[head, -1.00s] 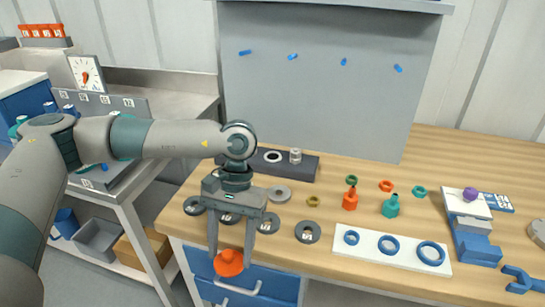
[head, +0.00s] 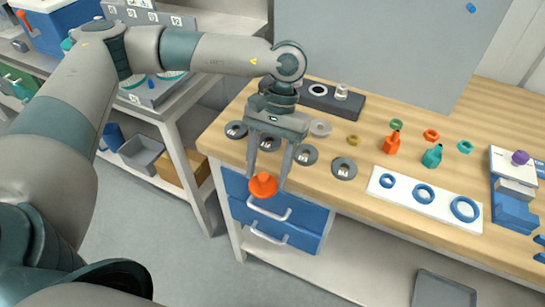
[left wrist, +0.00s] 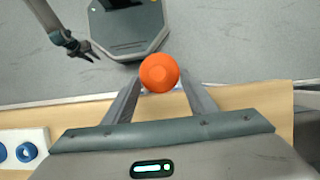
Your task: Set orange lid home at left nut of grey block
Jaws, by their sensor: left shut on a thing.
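The orange lid (head: 263,186) is held between the fingertips of my left gripper (head: 266,182), which is shut on it. It hangs in front of the bench edge, before the blue drawers. In the left wrist view the lid (left wrist: 159,72) shows as a round orange shape between the two fingers. The dark grey block (head: 352,106) lies on the bench behind the gripper. A pale ring-shaped nut (head: 318,90) is at its left, and a taller silver nut (head: 341,91) is at its right. My right gripper (left wrist: 88,54) shows small in the left wrist view; its opening is unclear.
Several dark grey rings (head: 344,168) lie along the bench's front edge. An orange bottle (head: 392,142), a teal bottle (head: 432,156) and a white board (head: 400,202) with blue rings stand to the right. A grey upright panel (head: 375,50) rises behind the block.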

